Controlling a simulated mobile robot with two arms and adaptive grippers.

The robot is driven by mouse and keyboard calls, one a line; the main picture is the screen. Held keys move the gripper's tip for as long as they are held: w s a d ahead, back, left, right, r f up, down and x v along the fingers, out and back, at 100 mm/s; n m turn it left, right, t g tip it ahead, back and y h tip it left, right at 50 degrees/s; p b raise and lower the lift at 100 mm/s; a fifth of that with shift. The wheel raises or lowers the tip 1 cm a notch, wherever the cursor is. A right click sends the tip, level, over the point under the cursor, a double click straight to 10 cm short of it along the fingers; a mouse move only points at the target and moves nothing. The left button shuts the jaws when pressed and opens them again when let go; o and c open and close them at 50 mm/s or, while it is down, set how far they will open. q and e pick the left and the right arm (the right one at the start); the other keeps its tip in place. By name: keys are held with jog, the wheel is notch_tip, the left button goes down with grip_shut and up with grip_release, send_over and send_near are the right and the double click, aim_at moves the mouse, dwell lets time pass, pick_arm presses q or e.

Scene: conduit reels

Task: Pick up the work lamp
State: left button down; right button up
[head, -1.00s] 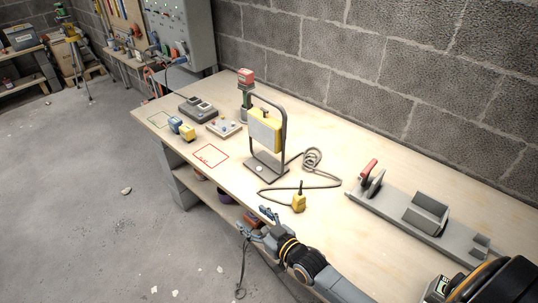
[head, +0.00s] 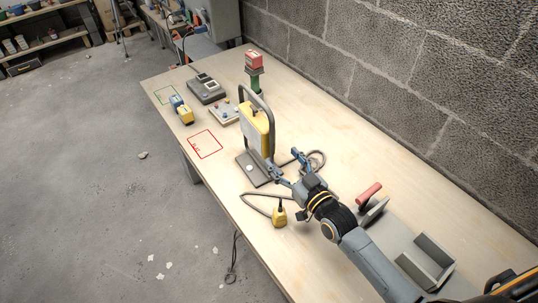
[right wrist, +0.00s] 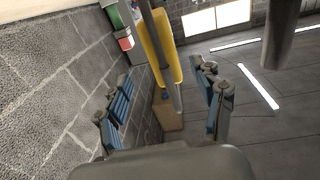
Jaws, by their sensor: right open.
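The work lamp (head: 257,132) stands upright on the workbench, with a yellow body in a grey tube frame on a flat grey base. Its dark cable runs to a yellow plug (head: 279,217) on the bench. My right gripper (head: 284,158) is open and empty, just right of the lamp's lower part. In the right wrist view the lamp's yellow body (right wrist: 158,45) and a grey frame tube appear between the open fingers (right wrist: 162,78). I cannot tell if the fingers touch it. My left gripper is not in view.
A red-topped green device (head: 254,68) stands behind the lamp. Blue and yellow blocks (head: 184,115), grey boxes and a red outline (head: 205,144) are left. A block wall borders the bench.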

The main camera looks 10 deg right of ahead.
aim_at(272, 149)
jog(key=b+x, duration=0.1)
jog(key=x, duration=0.1)
jog(key=a+b+x, duration=0.1)
jog(key=x, duration=0.2)
jog(key=shift+a, duration=0.2)
jog(key=shift+w+b, duration=0.55)
jog(key=shift+w, duration=0.7)
jog(key=b+x, duration=0.3)
jog(key=x, duration=0.2)
jog(key=shift+d+r, duration=0.1)
jog(key=shift+d, duration=0.1)
jog(key=shift+w+r, duration=0.1)
jog(key=shift+w, duration=0.1)
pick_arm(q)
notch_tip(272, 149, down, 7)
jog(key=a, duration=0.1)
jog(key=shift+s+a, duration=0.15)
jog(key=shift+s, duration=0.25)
pick_arm(e)
jog(key=shift+s+r, duration=0.1)
